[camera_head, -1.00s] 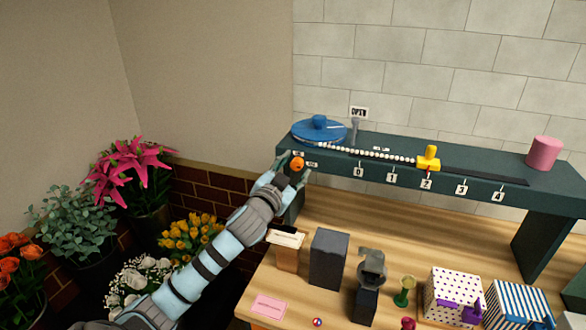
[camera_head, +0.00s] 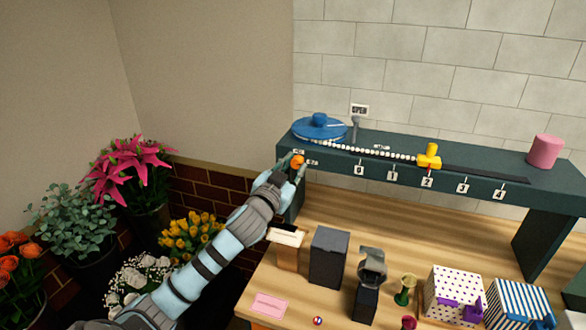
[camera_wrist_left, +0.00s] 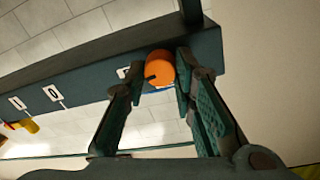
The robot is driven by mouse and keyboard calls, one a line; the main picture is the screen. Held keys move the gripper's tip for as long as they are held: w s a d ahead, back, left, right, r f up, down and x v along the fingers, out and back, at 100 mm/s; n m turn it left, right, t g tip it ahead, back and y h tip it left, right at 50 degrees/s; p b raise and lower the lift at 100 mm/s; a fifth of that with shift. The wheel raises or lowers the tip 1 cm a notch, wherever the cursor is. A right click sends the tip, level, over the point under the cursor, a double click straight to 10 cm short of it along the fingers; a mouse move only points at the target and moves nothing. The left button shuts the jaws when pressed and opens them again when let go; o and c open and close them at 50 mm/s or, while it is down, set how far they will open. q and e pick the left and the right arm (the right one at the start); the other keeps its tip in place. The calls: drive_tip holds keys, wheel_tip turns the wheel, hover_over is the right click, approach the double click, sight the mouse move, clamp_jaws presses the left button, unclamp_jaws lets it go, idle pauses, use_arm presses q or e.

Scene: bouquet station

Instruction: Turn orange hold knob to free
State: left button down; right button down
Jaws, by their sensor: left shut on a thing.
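The orange hold knob (camera_head: 297,161) sits on the front face of the dark green raised shelf (camera_head: 330,163), near its left end. My left gripper (camera_head: 294,168) is at the knob, with its fingers on either side of it. In the left wrist view the orange knob (camera_wrist_left: 160,68) is between the two fingertips of my left gripper (camera_wrist_left: 158,80), and a dark mark shows on its left side. Small white labels (camera_head: 312,163) sit beside the knob; their text is too small to read. My right gripper is not in view.
On the shelf are a blue disc (camera_head: 319,127), a white bead strand (camera_head: 375,153), a yellow slider (camera_head: 428,157) and a pink cylinder (camera_head: 544,151). Below stand a dark grey box (camera_head: 329,257) and a spotted box (camera_head: 455,292). Potted flowers (camera_head: 190,236) crowd the left.

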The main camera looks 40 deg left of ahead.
use_arm(q)
drive_tip(key=n+b, duration=0.1)
drive_tip(key=n, duration=0.3)
drive_tip(key=n+b, duration=0.1)
drive_tip(key=n, duration=0.3)
drive_tip(key=shift+y+b, duration=0.3)
drive_tip(key=shift+b, duration=0.1)
drive_tip(key=n+b, duration=0.2)
drive_tip(key=n, duration=0.3)
drive_tip(key=shift+f, duration=0.1)
drive_tip(key=shift+n+y+b, duration=0.4)
drive_tip(key=shift+n+b, duration=0.45)
drive_tip(key=shift+n, duration=0.95)
drive_tip(key=c, duration=1.3)
unclamp_jaws()
